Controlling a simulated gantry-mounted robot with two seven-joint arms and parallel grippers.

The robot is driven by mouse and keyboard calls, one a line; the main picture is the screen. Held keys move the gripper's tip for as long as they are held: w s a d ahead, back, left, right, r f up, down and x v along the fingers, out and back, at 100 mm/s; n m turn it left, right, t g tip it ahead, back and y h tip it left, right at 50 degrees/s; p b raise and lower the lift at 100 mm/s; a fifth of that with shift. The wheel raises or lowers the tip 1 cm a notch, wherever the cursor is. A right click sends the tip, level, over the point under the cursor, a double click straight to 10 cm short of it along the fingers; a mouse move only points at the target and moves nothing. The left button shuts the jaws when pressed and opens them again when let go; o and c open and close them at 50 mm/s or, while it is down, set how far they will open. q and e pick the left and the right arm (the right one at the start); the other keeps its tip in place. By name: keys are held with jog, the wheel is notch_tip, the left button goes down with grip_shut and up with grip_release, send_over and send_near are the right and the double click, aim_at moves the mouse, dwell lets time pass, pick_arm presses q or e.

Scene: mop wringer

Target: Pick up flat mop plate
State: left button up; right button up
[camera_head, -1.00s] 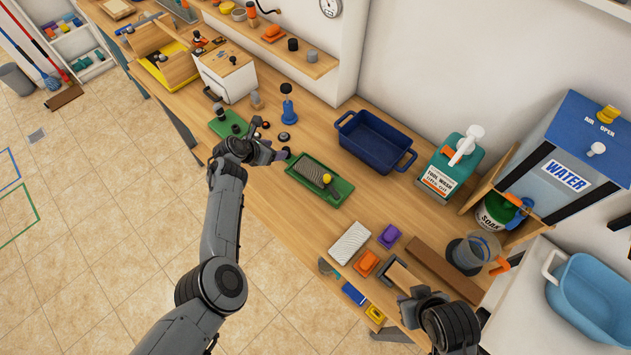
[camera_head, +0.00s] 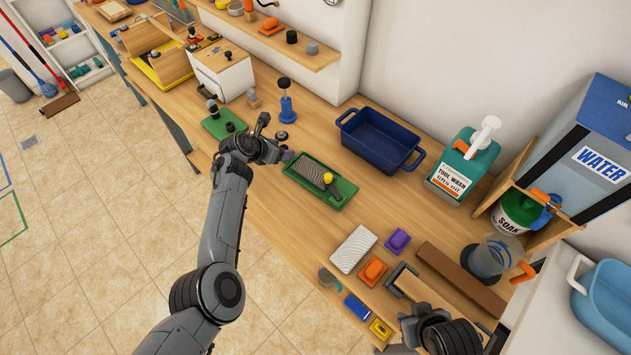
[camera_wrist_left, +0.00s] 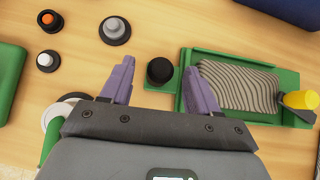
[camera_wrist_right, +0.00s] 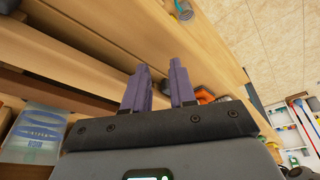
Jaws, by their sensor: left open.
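I take the grey wavy-ribbed flat plate (camera_head: 308,171) as the mop plate. It lies in a green tray (camera_head: 345,197) on the bench, with a yellow-knobbed piece at its right end; both also show in the left wrist view, plate (camera_wrist_left: 238,86) and tray (camera_wrist_left: 262,118). My left gripper (camera_head: 279,139) is open and empty at the tray's left end. In the left wrist view a black knob (camera_wrist_left: 160,71) on a green tab shows between the fingertips. My right gripper (camera_wrist_right: 159,68) has a narrow gap between its fingers and nothing visible in it.
A blue basin (camera_head: 378,140) stands behind the tray. A green board (camera_head: 222,124) with knobs lies left of it. A white ribbed pad (camera_head: 354,249), an orange block (camera_head: 372,270) and a purple block (camera_head: 397,241) lie to the right.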

jog(key=shift+d+f, duration=0.1)
jog(key=shift+f, duration=0.05)
pick_arm(q)
grip_shut()
dwell(0.4)
jog(key=shift+r, duration=0.1)
